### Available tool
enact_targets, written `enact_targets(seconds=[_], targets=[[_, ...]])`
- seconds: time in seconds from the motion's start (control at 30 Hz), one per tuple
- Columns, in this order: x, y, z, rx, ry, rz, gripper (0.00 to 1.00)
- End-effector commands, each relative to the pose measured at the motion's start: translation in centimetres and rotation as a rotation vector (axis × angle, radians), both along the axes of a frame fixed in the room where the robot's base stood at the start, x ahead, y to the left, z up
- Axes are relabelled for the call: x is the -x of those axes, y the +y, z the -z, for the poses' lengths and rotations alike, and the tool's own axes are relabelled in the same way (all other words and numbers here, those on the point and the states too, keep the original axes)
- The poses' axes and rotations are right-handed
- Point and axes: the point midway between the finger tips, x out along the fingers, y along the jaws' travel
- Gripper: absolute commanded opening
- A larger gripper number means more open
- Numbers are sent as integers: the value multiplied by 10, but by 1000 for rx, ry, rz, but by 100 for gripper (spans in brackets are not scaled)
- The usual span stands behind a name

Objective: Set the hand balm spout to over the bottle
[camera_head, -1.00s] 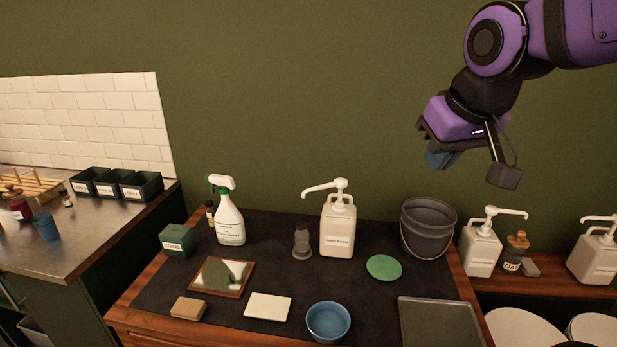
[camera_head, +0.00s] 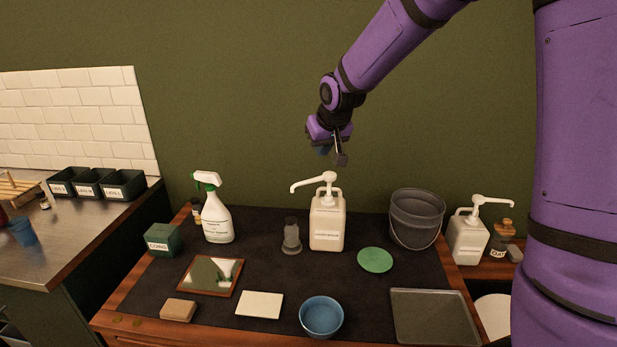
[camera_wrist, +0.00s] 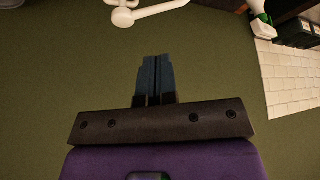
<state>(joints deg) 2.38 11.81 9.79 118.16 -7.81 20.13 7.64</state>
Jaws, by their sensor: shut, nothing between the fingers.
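The hand balm bottle (camera_head: 327,222) is a white pump bottle standing upright on the dark mat, its label too small to read surely. Its white spout (camera_head: 308,182) points left from the pump head. A small clear grey-capped bottle (camera_head: 291,237) stands just left of it, with the spout's tip above and near it; I cannot tell if it is exactly over. My gripper (camera_head: 322,150) is above and behind the pump head, apart from it. In the wrist view my gripper's blue fingers (camera_wrist: 155,80) are together and empty, and a white pump head and spout (camera_wrist: 150,10) show at the top edge.
A spray bottle (camera_head: 217,213) stands to the left. A grey bucket (camera_head: 415,218) and a second pump bottle (camera_head: 468,238) are to the right. A green disc (camera_head: 375,260), blue bowl (camera_head: 321,317), white tile (camera_head: 260,304) and grey tray (camera_head: 433,316) lie in front.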

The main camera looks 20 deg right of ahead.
Motion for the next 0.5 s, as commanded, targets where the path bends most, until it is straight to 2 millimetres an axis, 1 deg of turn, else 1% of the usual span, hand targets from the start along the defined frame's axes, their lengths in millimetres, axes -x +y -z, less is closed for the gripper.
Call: enact_targets(seconds=[0.17, 0.27, 0.5], targets=[[-8, 2, 9, -4, -2, -3, 0], [-13, 2, 18, -2, 0, -4, 0], [-32, 5, 53, -2, 2, -4, 0]])
